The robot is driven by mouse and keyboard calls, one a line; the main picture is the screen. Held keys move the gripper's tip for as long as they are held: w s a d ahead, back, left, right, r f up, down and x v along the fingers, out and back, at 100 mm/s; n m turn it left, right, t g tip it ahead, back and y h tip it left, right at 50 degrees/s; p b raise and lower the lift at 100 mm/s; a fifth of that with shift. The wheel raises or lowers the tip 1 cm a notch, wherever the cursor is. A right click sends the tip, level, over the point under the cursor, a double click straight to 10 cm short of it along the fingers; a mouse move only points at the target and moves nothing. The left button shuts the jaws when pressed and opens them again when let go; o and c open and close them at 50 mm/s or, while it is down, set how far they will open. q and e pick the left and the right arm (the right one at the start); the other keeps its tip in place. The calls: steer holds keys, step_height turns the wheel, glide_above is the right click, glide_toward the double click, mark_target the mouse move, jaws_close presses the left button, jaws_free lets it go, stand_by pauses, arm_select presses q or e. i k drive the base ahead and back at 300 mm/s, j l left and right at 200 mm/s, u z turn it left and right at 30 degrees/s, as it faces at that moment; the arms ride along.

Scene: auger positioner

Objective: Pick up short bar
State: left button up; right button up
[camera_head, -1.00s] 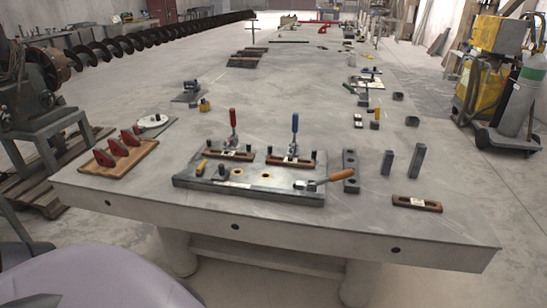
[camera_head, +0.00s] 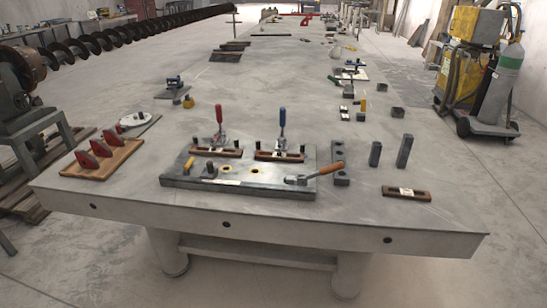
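Two grey bars stand upright at the right of the big table. The left one (camera_head: 375,154) looks shorter than the right one (camera_head: 404,151). A brown bar with a white label (camera_head: 406,192) lies flat in front of them near the table's front right. I cannot tell for sure which of these is the short bar. Neither of my grippers is in view.
A steel fixture plate (camera_head: 215,185) with red-handled and blue-handled clamps sits on the table (camera_head: 290,218). A dark bar with holes (camera_head: 338,163) lies right of it. A wooden board (camera_head: 80,169) holds red pieces at left.

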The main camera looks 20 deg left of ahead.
mark_target(401, 193)
steer(key=l+u, duration=0.15)
steer(key=u, duration=0.25)
steer(key=l+u, duration=0.15)
steer(key=u, duration=0.25)
steer(key=l+u, duration=0.15)
steer(key=u, duration=0.25)
steer(key=l+u, duration=0.25)
steer(key=l, duration=0.15)
steer(key=k+l+u, duration=0.1)
steer(key=l+u, duration=0.15)
steer(key=k+l, duration=0.1)
steer(key=l, duration=0.2)
steer(key=k+l+u, duration=0.15)
steer(key=l, duration=0.4)
steer(key=k+u, duration=0.05)
